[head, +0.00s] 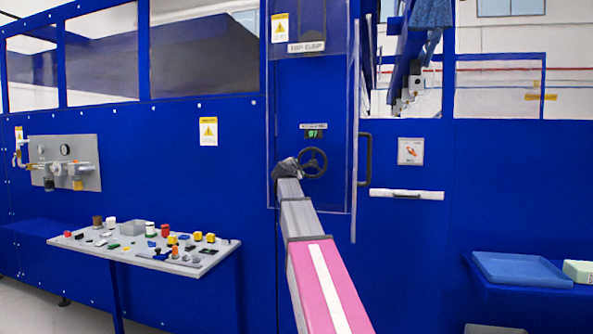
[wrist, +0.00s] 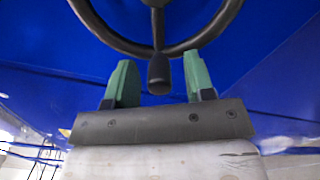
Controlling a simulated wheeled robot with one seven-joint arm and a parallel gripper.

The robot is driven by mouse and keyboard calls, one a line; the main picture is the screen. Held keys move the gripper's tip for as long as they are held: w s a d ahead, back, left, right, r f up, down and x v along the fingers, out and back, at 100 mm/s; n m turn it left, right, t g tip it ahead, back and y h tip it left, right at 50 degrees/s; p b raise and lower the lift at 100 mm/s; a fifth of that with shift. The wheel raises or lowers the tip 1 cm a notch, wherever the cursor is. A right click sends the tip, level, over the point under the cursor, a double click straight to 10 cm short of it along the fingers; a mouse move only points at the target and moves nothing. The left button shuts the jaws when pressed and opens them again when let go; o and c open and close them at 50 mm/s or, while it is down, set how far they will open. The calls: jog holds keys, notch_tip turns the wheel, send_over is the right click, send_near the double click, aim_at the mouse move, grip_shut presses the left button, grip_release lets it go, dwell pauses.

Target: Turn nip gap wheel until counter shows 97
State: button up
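The nip gap wheel (head: 314,162) is a dark spoked handwheel on the blue machine front, below a plate that seems to read "NIP GAP". The counter (head: 314,134) above it shows small green digits; they look like 97, but are too small to be sure. My gripper (head: 289,167) is at the wheel's left side in the head view, its fingers hidden there. In the wrist view my gripper (wrist: 158,60) has two green fingers spread apart. The wheel's crank knob (wrist: 159,76) lies between them with a gap on both sides. The wheel rim (wrist: 108,36) is just beyond the fingertips.
A clear panel edge (head: 354,130) and a dark door handle (head: 366,160) stand right of the wheel. A blue tray (head: 520,270) sits on a shelf at right.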

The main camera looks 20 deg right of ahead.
jog(key=v, duration=1)
jog(key=shift+s+a, duration=0.2)
jog(key=shift+s, duration=0.1)
jog(key=s+a+f+m+g+y, duration=0.1)
jog(key=s+f+m+g+y, duration=0.15)
jog(key=f, duration=0.95)
jog(key=s+a+f+m+g+y, duration=0.1)
jog(key=s+a+f+m+g, duration=0.2)
jog(key=f, duration=1)
jog(key=s+f+m+g+y, duration=0.1)
jog(key=s+f+m+g, duration=0.2)
jog(key=f, duration=0.9)
jog(key=s+a+f+m+g+y, duration=0.2)
jog(key=s+a+f+m+g, duration=0.1)
jog(key=s+f, duration=0.7)
jog(key=s+a+f+m+g+y, duration=0.3)
jog(key=s+a+f+m, duration=0.2)
jog(key=s+f, duration=0.5)
notch_tip(320, 180, down, 4)
jog(key=shift+a+r, duration=0.2)
jog(key=shift+a, duration=0.2)
